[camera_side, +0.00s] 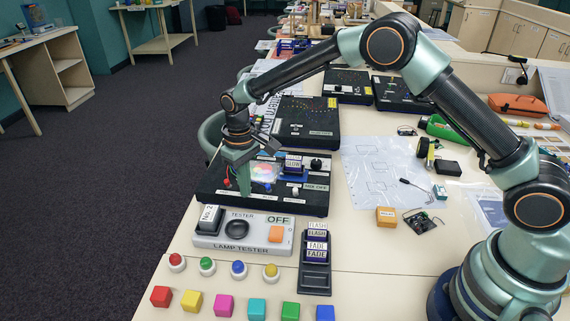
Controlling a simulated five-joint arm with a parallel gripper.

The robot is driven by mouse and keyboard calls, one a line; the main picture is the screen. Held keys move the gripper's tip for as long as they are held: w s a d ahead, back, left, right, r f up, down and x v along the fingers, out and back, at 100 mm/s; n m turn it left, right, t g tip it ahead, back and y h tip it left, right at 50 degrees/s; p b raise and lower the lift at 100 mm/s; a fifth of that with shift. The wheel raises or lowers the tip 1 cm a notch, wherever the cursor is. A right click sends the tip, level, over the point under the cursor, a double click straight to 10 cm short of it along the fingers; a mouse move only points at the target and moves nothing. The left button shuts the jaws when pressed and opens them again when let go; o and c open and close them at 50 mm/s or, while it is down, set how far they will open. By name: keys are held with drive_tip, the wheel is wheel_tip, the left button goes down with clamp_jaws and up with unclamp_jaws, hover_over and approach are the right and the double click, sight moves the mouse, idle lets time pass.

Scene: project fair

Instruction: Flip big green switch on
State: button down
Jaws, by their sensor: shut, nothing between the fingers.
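My gripper (243,180) points down over the black colour-mixing board (212,196), which has a MIX OFF label on its right part. A narrow green shape stands at the gripper's lower end, between a small red knob (227,183) and a small blue knob (267,187). I cannot tell whether this green is only my closed fingers or partly the big green switch. No other green switch shows clearly on this board. The fingers are shut, with no held object visible. Contact with the board cannot be made out.
The lamp tester (237,245), with an OFF label, and a black FLASH/FADE switch panel (315,279) stand in front. Several coloured buttons and cubes line the near edge. A black board (308,122) lies behind. Papers (380,165) lie to the right.

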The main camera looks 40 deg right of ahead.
drive_tip(key=shift+w+d, duration=0.15)
drive_tip(key=shift+d, duration=0.05)
drive_tip(key=shift+r, duration=0.1)
drive_tip(key=shift+s+a+r, duration=0.1)
drive_tip(key=shift+a+r, duration=0.05)
drive_tip(key=shift+r, duration=1.55)
drive_tip(key=shift+s+a+r, duration=0.1)
drive_tip(key=shift+r, duration=1.6)
